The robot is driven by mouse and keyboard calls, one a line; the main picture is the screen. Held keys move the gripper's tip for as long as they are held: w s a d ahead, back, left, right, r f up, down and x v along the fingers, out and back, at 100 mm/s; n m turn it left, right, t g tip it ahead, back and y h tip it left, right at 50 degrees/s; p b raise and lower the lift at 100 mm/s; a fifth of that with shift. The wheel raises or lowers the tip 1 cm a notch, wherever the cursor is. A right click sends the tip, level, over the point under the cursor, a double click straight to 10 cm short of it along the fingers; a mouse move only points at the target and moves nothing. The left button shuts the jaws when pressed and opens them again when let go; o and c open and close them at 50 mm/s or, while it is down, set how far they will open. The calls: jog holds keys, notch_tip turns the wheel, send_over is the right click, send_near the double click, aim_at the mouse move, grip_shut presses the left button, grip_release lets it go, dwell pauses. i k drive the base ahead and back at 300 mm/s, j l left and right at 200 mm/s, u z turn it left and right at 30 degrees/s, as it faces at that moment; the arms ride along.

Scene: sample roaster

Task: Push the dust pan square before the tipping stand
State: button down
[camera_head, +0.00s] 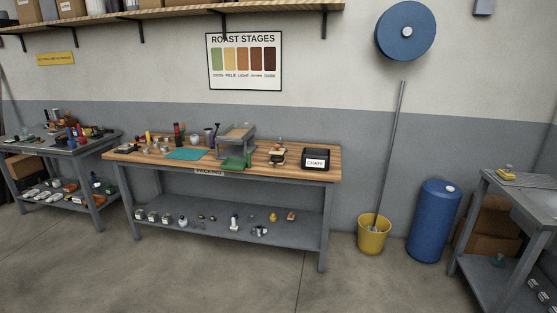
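A grey stand (220,152) with a tan-topped tray (236,133) on it, which looks like the tipping stand, is on the wooden packing bench near its middle. A green flat object (234,163), likely the dust pan, lies at the stand's front right, close to the bench's front edge. It is too small to tell whether it touches the stand or how exactly it is turned. My gripper is not in this view.
The bench (310,173) also holds a teal mat (187,154), several small bottles and a black CHAFF box (316,159). A yellow bucket (374,235) and blue cylinder (433,222) stand to its right. The floor (215,275) in front is clear.

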aim_at(231, 164)
jog(key=i, duration=1.8)
jog(key=i+u, duration=0.1)
jog(key=i, duration=0.45)
jog(key=i+l+u, duration=0.1)
jog(key=i, duration=0.45)
jog(key=i+l+u, duration=0.15)
jog(key=i, duration=0.4)
